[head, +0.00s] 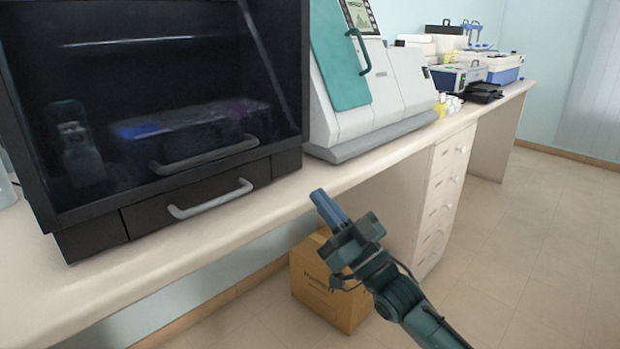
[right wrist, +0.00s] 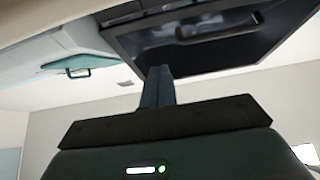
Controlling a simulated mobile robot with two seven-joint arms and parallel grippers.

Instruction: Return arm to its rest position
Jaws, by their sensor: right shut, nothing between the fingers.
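My right gripper (head: 322,198) reaches in from the lower right of the head view, with its blue-grey fingers together and nothing between them. It hangs in the air in front of the bench edge, beside the black cabinet and above a cardboard box. In the right wrist view the shut fingers (right wrist: 158,88) point toward the black cabinet (right wrist: 220,40). My left gripper does not show in the head view.
The black cabinet (head: 85,245) with a dark glass front stands on the bench (head: 200,235). A white and teal machine (head: 370,120) stands right of it. The cardboard box (head: 325,300) is on the floor below. Drawers (head: 447,190) are under the bench; floor (head: 540,220) at right is clear.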

